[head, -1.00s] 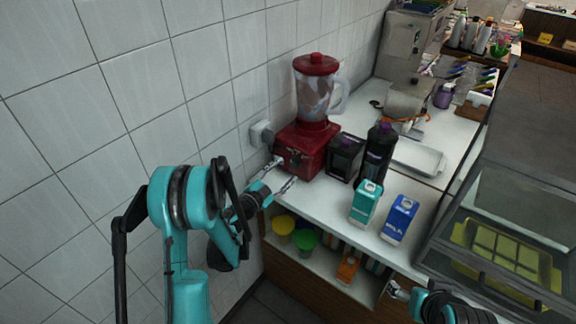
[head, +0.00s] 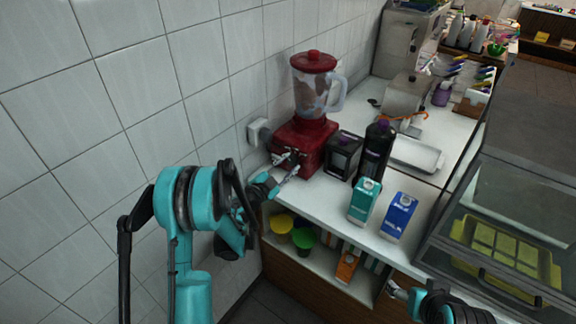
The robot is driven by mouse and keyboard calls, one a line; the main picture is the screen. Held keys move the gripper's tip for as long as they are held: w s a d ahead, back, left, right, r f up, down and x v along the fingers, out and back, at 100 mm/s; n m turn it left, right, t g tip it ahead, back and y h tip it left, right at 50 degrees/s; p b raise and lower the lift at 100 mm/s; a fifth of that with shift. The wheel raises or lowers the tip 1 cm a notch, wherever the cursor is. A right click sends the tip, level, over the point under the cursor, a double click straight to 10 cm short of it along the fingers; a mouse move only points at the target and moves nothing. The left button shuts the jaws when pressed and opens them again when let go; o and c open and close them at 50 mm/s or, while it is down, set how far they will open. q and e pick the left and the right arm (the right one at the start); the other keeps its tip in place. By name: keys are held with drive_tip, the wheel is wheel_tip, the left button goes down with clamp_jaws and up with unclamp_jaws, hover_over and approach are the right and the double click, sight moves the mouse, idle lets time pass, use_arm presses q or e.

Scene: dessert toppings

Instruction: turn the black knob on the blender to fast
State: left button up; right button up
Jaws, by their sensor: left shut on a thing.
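The red blender (head: 318,134) stands on the white counter against the tiled wall, its clear jug closed by a red lid. My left gripper (head: 288,165) is at the front of the blender's base, shut on the black knob, which is mostly hidden by the fingers. The knob's setting cannot be read at this size. My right gripper (head: 395,290) is low at the bottom right, away from the blender, and its fingers are too small to tell open or shut.
A black box (head: 342,156) and a dark bottle (head: 375,150) stand just right of the blender. A teal carton (head: 364,200) and a blue carton (head: 398,216) stand nearer the counter's front edge. A wall socket (head: 258,131) is left of the blender.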

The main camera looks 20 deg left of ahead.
use_arm(q)
drive_tip(key=shift+m, duration=0.3)
drive_tip(key=m+b, duration=0.1)
drive_tip(key=m, duration=0.1)
drive_tip(key=shift+f+m+b, duration=0.1)
drive_tip(key=shift+m+b, duration=0.2)
drive_tip(key=m+b, duration=0.1)
drive_tip(key=m, duration=0.3)
drive_tip(key=shift+b, duration=0.35)
drive_tip(key=m+b, duration=0.1)
drive_tip(key=m, duration=0.4)
drive_tip(key=shift+m+b, duration=0.4)
drive_tip(key=shift+m, duration=1.4)
drive_tip(key=o, duration=1.1)
drive_tip(key=shift+o, duration=0.2)
drive_tip(key=shift+s, duration=0.1)
